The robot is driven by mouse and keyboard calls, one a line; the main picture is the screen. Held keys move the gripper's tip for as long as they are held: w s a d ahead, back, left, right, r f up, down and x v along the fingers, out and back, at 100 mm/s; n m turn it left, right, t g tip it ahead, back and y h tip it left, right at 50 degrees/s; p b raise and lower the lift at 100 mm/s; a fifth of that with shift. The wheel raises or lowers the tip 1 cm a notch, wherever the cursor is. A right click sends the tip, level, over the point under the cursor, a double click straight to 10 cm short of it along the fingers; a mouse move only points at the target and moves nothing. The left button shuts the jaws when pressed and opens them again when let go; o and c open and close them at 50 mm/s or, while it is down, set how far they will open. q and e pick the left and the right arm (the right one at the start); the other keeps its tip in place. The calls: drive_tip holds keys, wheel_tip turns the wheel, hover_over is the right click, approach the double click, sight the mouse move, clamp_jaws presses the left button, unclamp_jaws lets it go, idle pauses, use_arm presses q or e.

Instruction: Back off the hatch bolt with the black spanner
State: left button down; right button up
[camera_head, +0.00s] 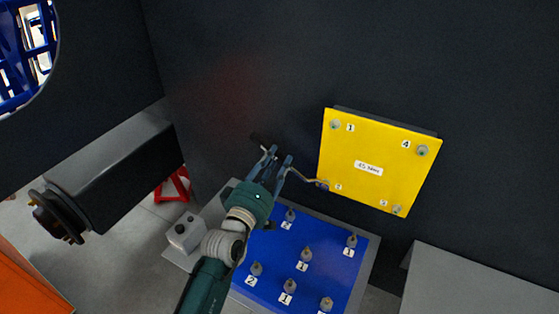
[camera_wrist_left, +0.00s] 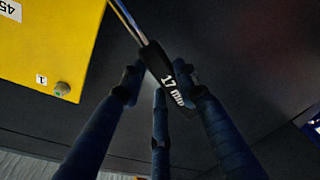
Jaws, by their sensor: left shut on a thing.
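The yellow hatch plate (camera_head: 362,185) is on the dark wall, with a numbered bolt at each corner. The black spanner has a black handle (camera_head: 258,139) and a thin metal shaft (camera_head: 303,178). The shaft reaches to the lower-left bolt (camera_head: 323,185), labelled 2; whether its head is seated is too small to tell. My left gripper (camera_head: 275,163) is shut on the spanner. In the left wrist view, the fingers close around the black handle (camera_wrist_left: 163,72), marked 17 mm; the hatch (camera_wrist_left: 40,45) and one bolt (camera_wrist_left: 62,89) show at left. The spanner's head is out of that view. My right gripper is not in view.
Below the hatch is a blue board (camera_head: 265,288) with several numbered bolts standing on it. A grey control box (camera_head: 185,232) stands left of it. A grey block (camera_head: 480,285) is at lower right. A dark beam (camera_head: 110,165) juts out at left. The wall above the hatch is clear.

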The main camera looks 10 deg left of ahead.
use_arm(q)
drive_tip(key=shift+a+f+n, duration=0.15)
drive_tip(key=shift+n, duration=0.15)
drive_tip(key=shift+f, duration=0.1)
drive_tip(key=shift+w+a+f+n+b, duration=0.15)
drive_tip(key=shift+a+f+n+b, duration=0.2)
drive_tip(key=shift+f+n, duration=0.4)
drive_tip(key=shift+w+a+f+n+b, duration=0.15)
drive_tip(key=shift+a+f+n+b, duration=0.2)
drive_tip(key=shift+f+n, duration=0.35)
drive_tip(key=shift+w+a+f+n+g+b, duration=0.1)
drive_tip(key=shift+f+n+b, duration=0.1)
drive_tip(key=shift+f+n, duration=0.3)
drive_tip(key=shift+s+a+f+n+g+b, duration=0.1)
drive_tip(key=shift+f+n+b, duration=0.1)
drive_tip(key=shift+f+n, duration=0.3)
drive_tip(key=shift+w+f+n+g+b, duration=0.1)
drive_tip(key=shift+f+n+b, duration=0.15)
drive_tip(key=shift+f, duration=0.4)
drive_tip(key=shift+f, duration=0.1)
